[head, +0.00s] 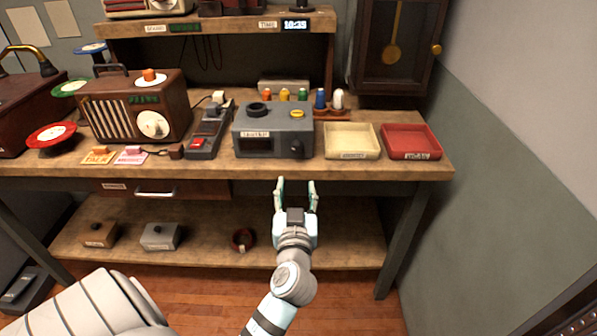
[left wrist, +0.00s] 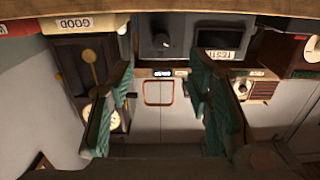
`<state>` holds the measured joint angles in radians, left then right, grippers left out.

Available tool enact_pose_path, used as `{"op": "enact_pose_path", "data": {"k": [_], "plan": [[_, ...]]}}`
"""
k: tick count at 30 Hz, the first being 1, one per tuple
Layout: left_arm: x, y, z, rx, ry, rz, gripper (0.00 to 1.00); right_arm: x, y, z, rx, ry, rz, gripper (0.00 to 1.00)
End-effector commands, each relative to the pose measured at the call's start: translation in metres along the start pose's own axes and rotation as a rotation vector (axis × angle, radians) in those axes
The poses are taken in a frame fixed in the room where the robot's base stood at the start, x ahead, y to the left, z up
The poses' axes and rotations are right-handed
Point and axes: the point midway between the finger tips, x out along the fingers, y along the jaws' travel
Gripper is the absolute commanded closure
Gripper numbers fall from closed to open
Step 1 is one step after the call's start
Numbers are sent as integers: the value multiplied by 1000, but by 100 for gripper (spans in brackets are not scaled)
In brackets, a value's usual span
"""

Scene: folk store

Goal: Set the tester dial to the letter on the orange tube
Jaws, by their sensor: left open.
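The grey tester (head: 273,130) stands on the workbench, with a dark screen and a small black dial (head: 296,147) low on the right of its front. The dial's letter setting is too small to read. The orange tube (head: 267,95) stands in a row of coloured tubes behind the tester; its letter cannot be read. My left gripper (head: 296,186) is open and empty, in front of and below the bench edge, under the dial. The left wrist view is upside down and shows the tester (left wrist: 177,12) and dial (left wrist: 162,41) beyond the open fingers. My right gripper is not in view.
A cream tray (head: 351,154) and a red tray (head: 437,153) sit right of the tester. A handheld device (head: 203,143) and a brown radio (head: 133,92) stand to its left. The bench front edge (head: 270,173) lies between gripper and tester. Space before the bench is clear.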

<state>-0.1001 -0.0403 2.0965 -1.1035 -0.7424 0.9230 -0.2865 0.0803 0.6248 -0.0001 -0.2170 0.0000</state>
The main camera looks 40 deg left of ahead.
Motion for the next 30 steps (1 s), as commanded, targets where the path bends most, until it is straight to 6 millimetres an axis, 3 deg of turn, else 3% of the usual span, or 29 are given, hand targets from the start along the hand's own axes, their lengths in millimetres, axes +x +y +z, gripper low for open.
{"op": "enact_pose_path", "data": {"k": [8, 12, 15, 19, 26, 30], "plan": [[70, 0, -6, 8, 3, 1, 55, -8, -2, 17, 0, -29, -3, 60], [108, 0, -5, 6, 1, 1, 55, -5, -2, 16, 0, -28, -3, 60], [125, 1, -4, 6, -1, 3, 55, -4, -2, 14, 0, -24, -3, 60], [136, 1, -4, 5, -2, 3, 55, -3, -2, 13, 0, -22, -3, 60], [138, 1, -4, 5, -3, 4, 55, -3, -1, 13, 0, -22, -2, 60], [138, 1, -4, 5, -3, 4, 72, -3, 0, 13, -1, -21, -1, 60]]}}
